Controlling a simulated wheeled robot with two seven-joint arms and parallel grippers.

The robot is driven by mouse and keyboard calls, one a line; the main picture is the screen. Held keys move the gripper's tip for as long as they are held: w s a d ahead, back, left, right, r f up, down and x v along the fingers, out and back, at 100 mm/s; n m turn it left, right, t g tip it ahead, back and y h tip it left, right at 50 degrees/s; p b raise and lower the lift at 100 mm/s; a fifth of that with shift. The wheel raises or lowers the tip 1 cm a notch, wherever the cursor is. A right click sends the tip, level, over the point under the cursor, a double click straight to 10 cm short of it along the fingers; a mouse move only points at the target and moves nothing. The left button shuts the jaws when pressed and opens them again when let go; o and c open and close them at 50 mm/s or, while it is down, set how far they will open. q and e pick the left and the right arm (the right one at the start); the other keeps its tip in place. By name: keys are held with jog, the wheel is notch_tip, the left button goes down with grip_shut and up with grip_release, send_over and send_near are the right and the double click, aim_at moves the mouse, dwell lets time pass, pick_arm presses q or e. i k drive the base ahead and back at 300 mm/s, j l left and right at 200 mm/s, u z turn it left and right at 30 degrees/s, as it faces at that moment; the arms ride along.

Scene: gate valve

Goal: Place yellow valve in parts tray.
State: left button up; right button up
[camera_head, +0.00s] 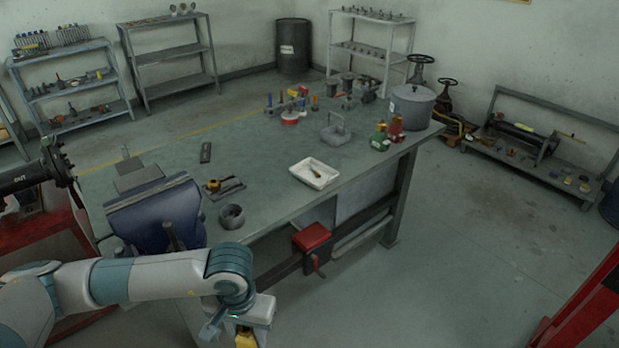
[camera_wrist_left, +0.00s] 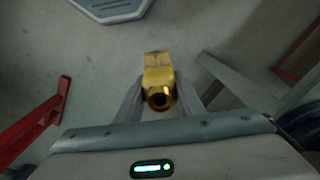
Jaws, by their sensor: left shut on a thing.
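The yellow valve (camera_wrist_left: 157,84) is a brass-yellow fitting with a round opening facing the left wrist camera. My left gripper (camera_wrist_left: 160,92) is shut on it, one finger on each side. In the head view my left gripper (camera_head: 246,331) is at the bottom, in front of the workbench, with part of the yellow valve (camera_head: 245,340) showing below it at the picture's edge. The parts tray (camera_head: 293,170) is a shallow white tray on the bench near its front edge, up and right of the gripper. A small brownish item lies in it. My right gripper is not in view.
The workbench (camera_head: 265,205) holds a blue vise (camera_head: 155,215), a dark round cup (camera_head: 232,217), a small grey plate with a brass part (camera_head: 212,185), a wire basket (camera_head: 336,134) and a large grey pot (camera_head: 411,108).

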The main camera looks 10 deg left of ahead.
aim_at(314, 174)
jog(key=i+l+u, duration=0.1)
jog(key=u, duration=0.95)
jog(key=i+l+u, duration=0.25)
jog(key=l+u, duration=0.25)
jog(key=l, duration=0.25)
jog(key=i+l+u, duration=0.1)
jog(key=l+u, duration=0.15)
jog(key=l, duration=0.2)
jog(key=i+l+u, duration=0.1)
jog(key=l+u, duration=0.45)
jog(key=l, duration=2.5)
jog(key=k+l, duration=0.1)
jog(key=l, duration=0.7)
